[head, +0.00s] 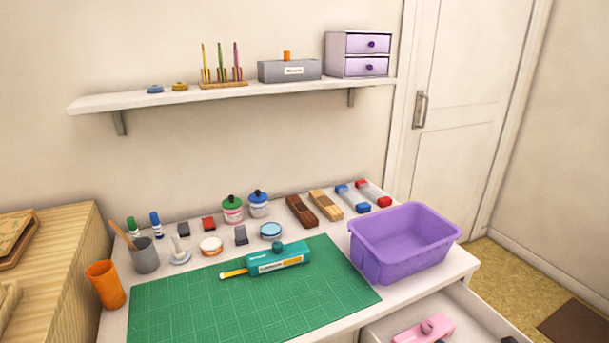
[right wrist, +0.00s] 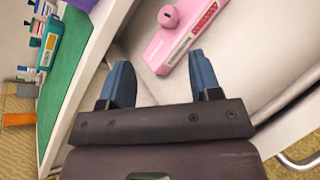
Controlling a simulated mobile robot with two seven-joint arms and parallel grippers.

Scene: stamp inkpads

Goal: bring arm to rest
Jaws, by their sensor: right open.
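My right gripper (right wrist: 158,85) shows in the right wrist view with its two blue fingers spread apart and nothing between them. The pink tool also shows in the head view (head: 424,331), cut by the bottom edge. Neither of my arms shows in the head view, and my left gripper is in neither view.
A green cutting mat (head: 200,310) bears a teal tool (head: 278,262). A purple bin (head: 404,243) stands at the table's right. A shelf (head: 150,99) hangs above.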

